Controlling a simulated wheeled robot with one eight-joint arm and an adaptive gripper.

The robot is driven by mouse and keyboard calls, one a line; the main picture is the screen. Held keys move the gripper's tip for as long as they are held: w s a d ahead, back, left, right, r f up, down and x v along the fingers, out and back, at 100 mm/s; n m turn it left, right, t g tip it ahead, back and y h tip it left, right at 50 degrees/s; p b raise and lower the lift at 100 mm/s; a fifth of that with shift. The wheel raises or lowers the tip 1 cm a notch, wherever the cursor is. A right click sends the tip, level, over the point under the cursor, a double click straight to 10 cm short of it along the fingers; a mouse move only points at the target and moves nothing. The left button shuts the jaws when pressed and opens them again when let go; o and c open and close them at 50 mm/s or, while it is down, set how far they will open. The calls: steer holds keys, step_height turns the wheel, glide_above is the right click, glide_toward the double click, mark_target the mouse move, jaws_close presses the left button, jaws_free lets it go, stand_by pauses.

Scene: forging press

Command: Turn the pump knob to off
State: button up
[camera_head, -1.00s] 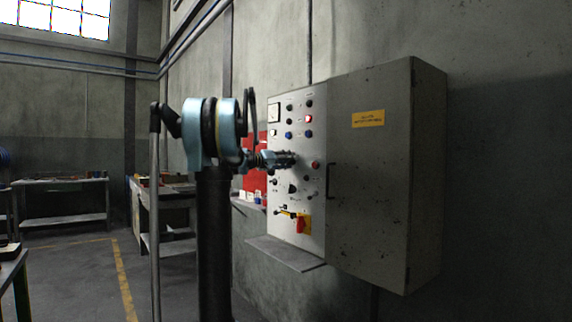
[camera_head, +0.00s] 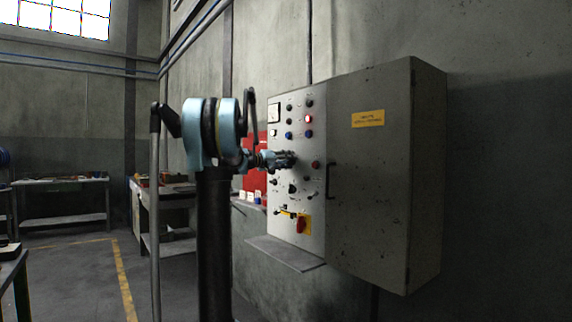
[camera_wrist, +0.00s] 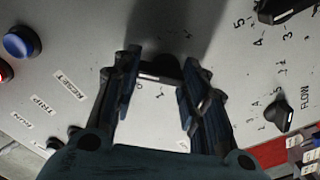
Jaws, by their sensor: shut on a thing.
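A black knob (camera_wrist: 157,67) with a pale pointer line sits on the grey control panel (camera_head: 283,218). In the wrist view it lies between the two fingers of my gripper (camera_wrist: 161,74), which is shut on it. My gripper also shows in the head view (camera_head: 288,160) against the upper middle of the panel, where it hides the knob. Small marks, among them a 0, are printed by the knob. Its name label is not readable, so I cannot confirm from print that it is the pump knob.
A FLOW knob (camera_wrist: 281,115) and another black knob (camera_wrist: 280,10) are at the right in the wrist view. A blue button (camera_wrist: 21,43) is at the left. A red-and-yellow switch (camera_head: 302,224) is low on the panel, above a shelf (camera_head: 287,254). A cabinet (camera_head: 370,190) stands to the right.

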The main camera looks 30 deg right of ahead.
steer(key=shift+w+f+n, duration=0.1)
steer(key=shift+w+n, duration=0.1)
steer(key=shift+n, duration=1.95)
steer(key=shift+w+n, duration=0.15)
steer(key=shift+n, duration=2)
steer(key=o, duration=1.1)
steer(key=shift+w, duration=0.1)
steer(key=shift+c, duration=0.2)
steer(key=a, duration=1.2)
steer(key=shift+s, duration=0.45)
